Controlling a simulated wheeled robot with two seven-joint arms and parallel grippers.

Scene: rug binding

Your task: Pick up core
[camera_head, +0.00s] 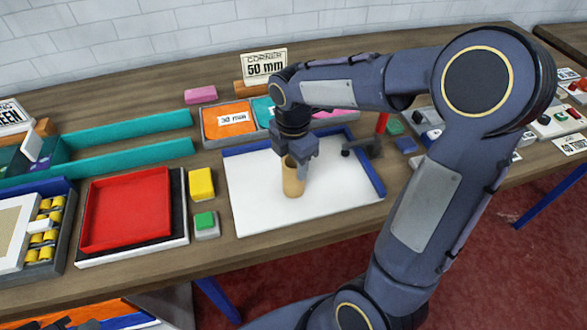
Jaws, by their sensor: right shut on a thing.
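The core, a tan upright cylinder (292,183), is over the white board (250,205) in the middle of the table. My right gripper (299,166) comes down on it from above and is shut on its upper part. The fingers hide some of its top and right side. I cannot tell whether its bottom touches the board. My left gripper is not in view.
Blue rails (368,172) edge the board at the back and right. A red tray (125,208), a yellow block (201,184) and a green button on a grey box (205,222) stand to the left. A "CORNER 50 mm" sign (264,66) stands behind.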

